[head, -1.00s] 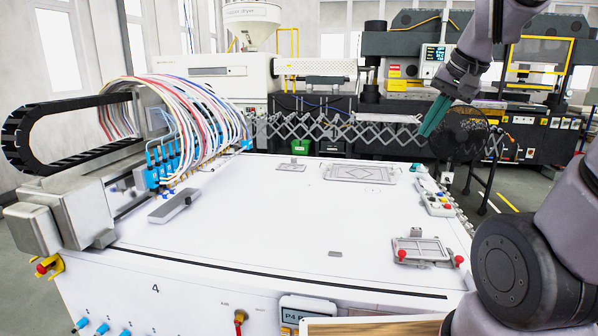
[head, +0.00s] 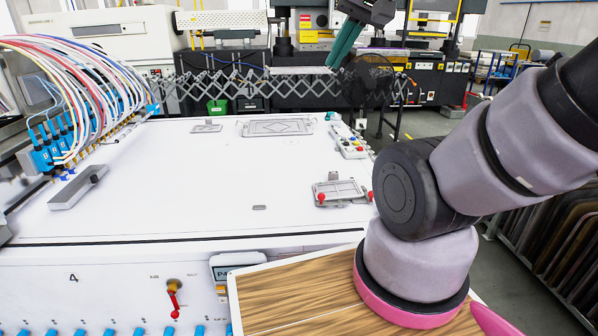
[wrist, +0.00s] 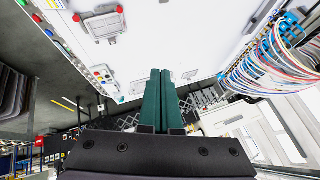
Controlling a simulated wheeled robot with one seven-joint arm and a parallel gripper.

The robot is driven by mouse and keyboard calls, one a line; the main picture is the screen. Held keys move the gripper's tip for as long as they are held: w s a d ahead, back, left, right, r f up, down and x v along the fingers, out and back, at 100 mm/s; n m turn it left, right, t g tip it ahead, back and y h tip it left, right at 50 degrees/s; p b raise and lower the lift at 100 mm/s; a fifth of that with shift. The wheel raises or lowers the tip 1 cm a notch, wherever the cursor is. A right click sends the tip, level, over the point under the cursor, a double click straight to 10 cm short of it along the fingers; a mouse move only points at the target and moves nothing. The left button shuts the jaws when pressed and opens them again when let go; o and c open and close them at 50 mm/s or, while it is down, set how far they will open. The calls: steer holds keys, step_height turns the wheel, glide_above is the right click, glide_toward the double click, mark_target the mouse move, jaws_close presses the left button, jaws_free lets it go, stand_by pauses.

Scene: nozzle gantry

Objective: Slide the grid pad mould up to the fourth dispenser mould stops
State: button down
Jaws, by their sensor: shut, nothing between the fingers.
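My gripper (head: 333,62) has dark green fingers and is shut and empty, held high beyond the table's far edge in the head view. Its fingers also show in the wrist view (wrist: 158,74). Several flat grey pieces lie on the white table; I cannot tell for sure which is the grid pad mould. A framed plate (head: 340,190) with red knobs lies at the right. The blue dispensers (head: 55,145) stand in a row at the left. The fourth dispenser's stops cannot be made out.
A small plate (head: 207,127) and a small grey piece (head: 259,207) also lie on the table. A button box (head: 350,145) stands at the right edge. The table's middle is clear.

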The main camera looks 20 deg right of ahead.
steer(key=c, duration=0.8)
jaws_free()
steer(key=shift+w, duration=0.15)
steer(key=shift+o, duration=0.8)
steer(key=w+d+f+m+g, duration=0.1)
steer(key=w+m, duration=0.1)
steer(key=w, duration=0.3)
steer(key=w+d+f+m+g, duration=0.1)
steer(key=w+d+m, duration=0.1)
steer(key=w, duration=0.3)
steer(key=shift+f+y, duration=0.3)
steer(key=shift+f, duration=0.05)
steer(key=m+g+y, duration=0.2)
steer(key=m+g, duration=0.2)
steer(key=m, duration=0.8)
glide_above(334, 172)
steer(key=s+d, duration=0.1)
steer(key=d, duration=0.3)
step_height(334, 172, down, 29)
steer(key=x, duration=1)
steer(key=shift+s+d+f, duration=0.15)
steer(key=shift+f, duration=0.25)
steer(key=shift+c, duration=0.3)
jaws_close()
